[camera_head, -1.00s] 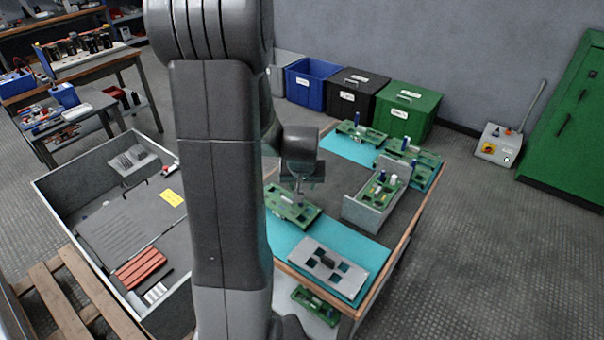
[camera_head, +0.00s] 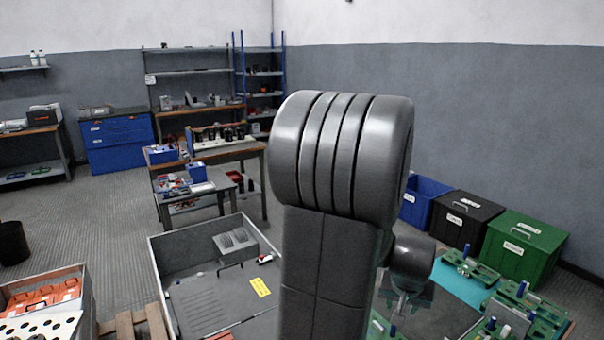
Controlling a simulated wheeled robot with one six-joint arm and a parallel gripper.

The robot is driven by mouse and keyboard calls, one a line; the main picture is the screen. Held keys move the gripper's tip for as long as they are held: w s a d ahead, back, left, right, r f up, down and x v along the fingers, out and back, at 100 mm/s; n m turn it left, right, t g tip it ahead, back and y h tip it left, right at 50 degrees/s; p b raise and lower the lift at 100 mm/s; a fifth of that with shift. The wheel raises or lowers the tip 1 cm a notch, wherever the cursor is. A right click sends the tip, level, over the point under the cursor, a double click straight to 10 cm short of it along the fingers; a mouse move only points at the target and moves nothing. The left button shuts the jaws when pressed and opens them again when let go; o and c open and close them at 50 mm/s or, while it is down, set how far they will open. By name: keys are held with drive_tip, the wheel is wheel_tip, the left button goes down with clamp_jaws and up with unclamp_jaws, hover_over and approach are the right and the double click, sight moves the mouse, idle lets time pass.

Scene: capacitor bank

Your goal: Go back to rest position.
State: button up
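My arm (camera_head: 335,200) rises through the middle of the head view and hides much behind it. My gripper (camera_head: 404,298) shows only partly, low behind the arm, over the workbench (camera_head: 440,318) with the green boards. Its fingers are small and unclear, so I cannot tell whether they are open or shut, or whether they hold anything. A green board (camera_head: 383,327) lies just below it, partly hidden by the arm.
Blue (camera_head: 425,200), black (camera_head: 465,219) and green (camera_head: 522,247) bins stand along the right wall. A grey open crate (camera_head: 205,240) is left of my arm. An orange-filled tray (camera_head: 45,305) sits lower left. Open floor lies at the left.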

sight(394, 335)
drive_tip(key=x, duration=1.3)
drive_tip(key=shift+w+f, duration=0.1)
drive_tip(key=shift+f, duration=0.2)
